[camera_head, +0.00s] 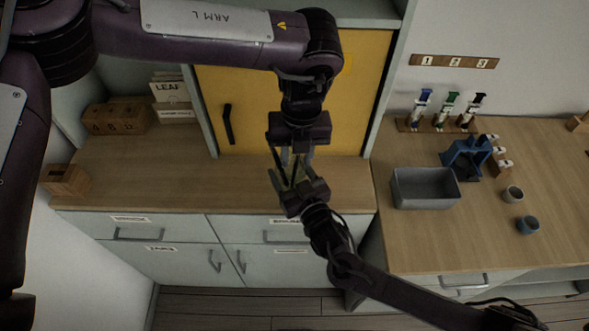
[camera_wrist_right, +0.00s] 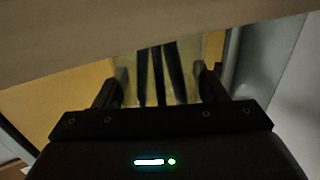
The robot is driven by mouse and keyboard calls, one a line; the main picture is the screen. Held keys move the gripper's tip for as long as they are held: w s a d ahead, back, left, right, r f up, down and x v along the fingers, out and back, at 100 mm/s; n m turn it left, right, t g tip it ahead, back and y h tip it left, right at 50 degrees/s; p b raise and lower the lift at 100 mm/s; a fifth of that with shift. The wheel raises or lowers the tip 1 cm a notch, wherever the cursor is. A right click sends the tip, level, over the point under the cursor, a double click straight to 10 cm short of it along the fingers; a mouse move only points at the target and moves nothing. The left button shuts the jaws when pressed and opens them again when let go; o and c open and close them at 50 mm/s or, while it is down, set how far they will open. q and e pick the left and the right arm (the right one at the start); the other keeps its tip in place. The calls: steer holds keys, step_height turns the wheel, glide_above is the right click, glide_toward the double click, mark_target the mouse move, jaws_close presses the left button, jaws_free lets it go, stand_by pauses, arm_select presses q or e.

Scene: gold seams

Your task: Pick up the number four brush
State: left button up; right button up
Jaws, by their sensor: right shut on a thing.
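My two grippers meet over the wooden counter, in front of the yellow door. My left gripper (camera_head: 291,157) points down from above; its fingers are thin and dark, and I cannot tell whether they are open or shut. My right gripper (camera_head: 292,176) comes up from below right. In the right wrist view its fingers (camera_wrist_right: 160,88) stand wide apart, shut on a pale, see-through container-like thing (camera_wrist_right: 131,83). Several dark thin rods (camera_wrist_right: 158,75) show between those fingers; I cannot tell whether they are brushes or left fingers. No number four is readable on any brush.
A grey bin (camera_head: 425,203), a blue stand (camera_head: 468,160) and two small cups (camera_head: 528,226) are on the right counter. A rack of tubes (camera_head: 437,125) is behind them. Wooden boxes (camera_head: 118,116) stand at the back left. The left counter's front is mostly clear.

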arm_select(q)
jaws_close()
steer(key=shift+r, duration=0.1)
step_height(320, 180, up, 10)
steer(key=shift+f, duration=0.1)
stand_by(0.5)
arm_select(e)
steer(key=o, duration=1.2)
